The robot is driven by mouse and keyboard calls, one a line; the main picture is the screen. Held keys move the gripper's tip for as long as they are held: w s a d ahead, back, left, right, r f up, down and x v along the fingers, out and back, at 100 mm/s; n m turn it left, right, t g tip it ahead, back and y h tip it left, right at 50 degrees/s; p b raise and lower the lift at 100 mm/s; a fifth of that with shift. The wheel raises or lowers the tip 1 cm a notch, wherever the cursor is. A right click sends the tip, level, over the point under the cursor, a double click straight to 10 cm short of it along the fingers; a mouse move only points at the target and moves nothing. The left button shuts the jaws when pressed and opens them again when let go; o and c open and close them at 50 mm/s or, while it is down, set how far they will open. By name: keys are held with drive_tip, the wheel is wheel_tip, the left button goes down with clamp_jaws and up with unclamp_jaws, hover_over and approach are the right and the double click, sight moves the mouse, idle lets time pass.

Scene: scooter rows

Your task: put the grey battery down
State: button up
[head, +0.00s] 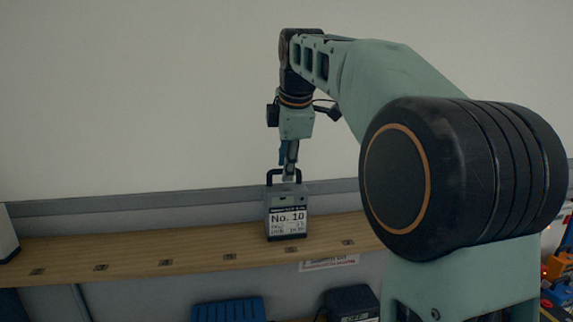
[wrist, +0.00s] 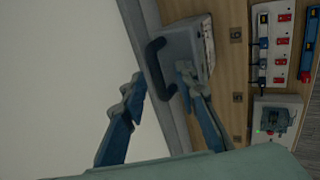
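The grey battery (head: 288,216) has a black handle and a white label reading "No. 10". It stands upright on the wooden shelf (head: 130,247), near the middle in the head view. In the wrist view the battery (wrist: 190,42) is at the top, with its black handle (wrist: 154,72) reaching between my fingers. My gripper (head: 290,165) is just above the battery, at its handle. In the wrist view my gripper (wrist: 160,78) has its two blue-grey fingers spread apart, one on each side of the handle, with visible gaps. The battery's underside is hidden.
Small number marks run along the shelf's front edge, with bare wood left and right of the battery. A pale wall rises behind. Below are blue and dark cases (head: 228,310). The wrist view shows a white strip with red switches (wrist: 283,45) and a charger-like unit (wrist: 278,120).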

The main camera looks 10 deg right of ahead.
drive_tip(key=v, duration=1.2)
drive_tip(key=shift+p, duration=0.45)
